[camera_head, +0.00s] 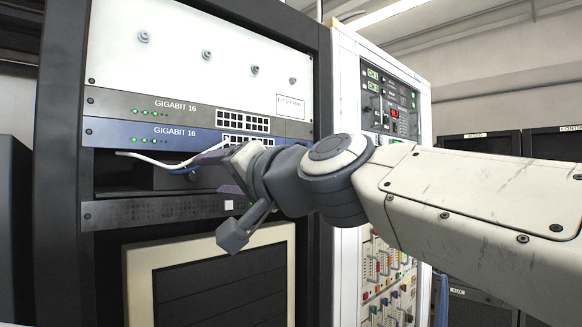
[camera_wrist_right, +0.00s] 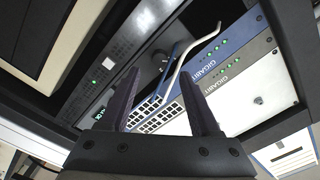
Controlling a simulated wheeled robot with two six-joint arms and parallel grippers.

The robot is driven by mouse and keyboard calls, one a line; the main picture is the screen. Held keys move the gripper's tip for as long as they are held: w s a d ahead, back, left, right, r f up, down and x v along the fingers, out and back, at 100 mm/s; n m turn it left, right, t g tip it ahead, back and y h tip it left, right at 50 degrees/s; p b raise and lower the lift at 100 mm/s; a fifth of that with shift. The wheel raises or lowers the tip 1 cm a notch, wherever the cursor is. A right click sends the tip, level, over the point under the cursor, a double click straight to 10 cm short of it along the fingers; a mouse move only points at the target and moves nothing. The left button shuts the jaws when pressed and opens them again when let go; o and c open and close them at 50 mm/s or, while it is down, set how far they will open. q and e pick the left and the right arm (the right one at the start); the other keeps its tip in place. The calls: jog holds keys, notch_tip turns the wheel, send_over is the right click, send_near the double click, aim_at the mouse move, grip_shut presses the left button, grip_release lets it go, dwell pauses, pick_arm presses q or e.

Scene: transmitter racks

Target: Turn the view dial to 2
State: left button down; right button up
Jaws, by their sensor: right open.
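A small dark round knob (camera_wrist_right: 165,58), which looks like the view dial, sits in the shadowed recess below the blue switch in the right wrist view. Its pointer and markings are too small to read. In the head view I cannot make it out; my right gripper and arm cover part of that recess. My right gripper (camera_wrist_right: 160,88) is open and empty, its two dark fingers pointing toward the recess, with the knob beyond and between the tips. It also shows in the head view (camera_head: 218,168), in front of the rack. My left gripper is not in view.
A white cable (camera_head: 165,160) hangs in front of the recess and crosses near the knob in the wrist view (camera_wrist_right: 181,68). A blue GIGABIT 16 switch (camera_head: 110,132) is above, a perforated panel (camera_head: 130,212) below. A white rack (camera_head: 347,90) stands right.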

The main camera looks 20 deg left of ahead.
aim_at(195, 176)
jog(key=p+x, duration=0.2)
jog(key=x, duration=0.3)
jog(key=shift+w+a+r, duration=0.1)
jog(key=shift+a, duration=0.25)
jog(key=shift+w+a, duration=0.15)
jog(key=shift+a, duration=0.2)
jog(key=shift+c, duration=0.2)
grip_shut()
